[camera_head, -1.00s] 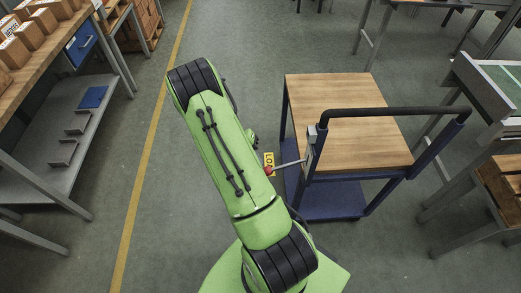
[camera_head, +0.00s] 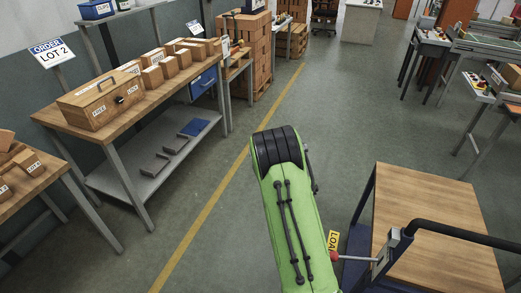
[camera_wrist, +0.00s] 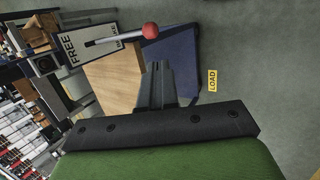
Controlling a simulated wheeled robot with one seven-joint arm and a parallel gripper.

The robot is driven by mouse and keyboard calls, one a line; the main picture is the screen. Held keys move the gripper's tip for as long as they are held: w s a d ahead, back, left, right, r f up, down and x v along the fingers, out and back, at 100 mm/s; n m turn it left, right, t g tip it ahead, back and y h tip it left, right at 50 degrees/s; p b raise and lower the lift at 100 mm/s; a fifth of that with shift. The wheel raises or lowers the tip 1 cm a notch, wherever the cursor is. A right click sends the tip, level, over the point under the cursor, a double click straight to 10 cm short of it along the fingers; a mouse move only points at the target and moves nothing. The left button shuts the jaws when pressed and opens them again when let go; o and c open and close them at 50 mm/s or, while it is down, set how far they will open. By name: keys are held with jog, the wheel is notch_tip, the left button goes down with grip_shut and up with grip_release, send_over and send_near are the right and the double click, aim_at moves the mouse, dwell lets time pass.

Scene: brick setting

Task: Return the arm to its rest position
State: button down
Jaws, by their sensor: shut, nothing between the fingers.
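My green arm (camera_head: 293,225) with a black ribbed joint rises from the bottom of the head view, left of a cart. My gripper (camera_wrist: 154,80) shows in the wrist view with its dark fingers together and nothing between them. It does not show in the head view. Past the fingertips is a lever with a red knob (camera_wrist: 150,30), over a cart with a wooden top (camera_wrist: 118,72) and a blue lower deck (camera_wrist: 175,58). I cannot tell how far the gripper is from the lever.
The cart's wooden top (camera_head: 435,225) and black handle (camera_head: 465,235) are close at the arm's right. A red knob (camera_head: 333,257) and a yellow LOAD label (camera_head: 333,240) lie beside the arm. A workbench (camera_head: 75,122) with boxes stands left; floor between is clear.

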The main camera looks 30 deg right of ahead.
jog(key=s+a+r+n+t, duration=0.25)
jog(key=a+r, duration=0.35)
jog(key=r, duration=0.3)
jog(key=s+a+r+n+t, duration=0.1)
jog(key=a+r+n+t, duration=0.25)
jog(key=a+r, duration=0.4)
jog(key=s+a+r+n+t+y, duration=0.1)
jog(key=s+a+r+n+t, duration=0.1)
jog(key=s, duration=0.4)
jog(key=s+a+r+n+t+y, duration=0.1)
jog(key=s+a+r+n+t, duration=0.1)
jog(key=s+a, duration=0.4)
notch_tip(320, 180, up, 2)
jog(key=shift+a+t, duration=0.15)
jog(key=shift+t, duration=0.75)
